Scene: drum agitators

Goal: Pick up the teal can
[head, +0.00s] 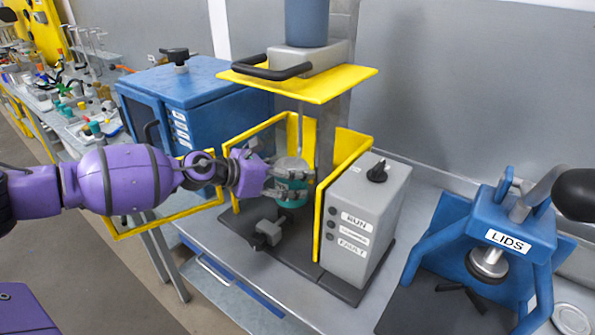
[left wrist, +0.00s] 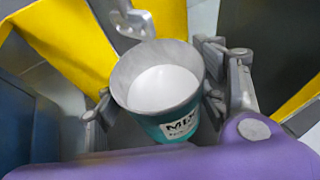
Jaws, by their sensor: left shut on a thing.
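The teal can (head: 291,192) stands inside the yellow-guarded agitator station, in the middle of the head view. In the left wrist view the can (left wrist: 166,122) is open-topped, with a white label and white contents inside. My left gripper (head: 287,181) reaches in from the left and is shut on the can, with fingers on both sides of it. The fingers also show in the left wrist view (left wrist: 160,98). Whether the can's base touches the station's floor is hard to tell. My right gripper is not in view.
The agitator shaft (head: 300,128) hangs down over the can. Yellow guard panels (head: 345,160) stand behind and beside it. A grey control box (head: 364,215) is to the right. A dark clamp block (head: 268,232) sits in front. A blue lids press (head: 510,232) stands further right, a blue cabinet (head: 195,105) behind left.

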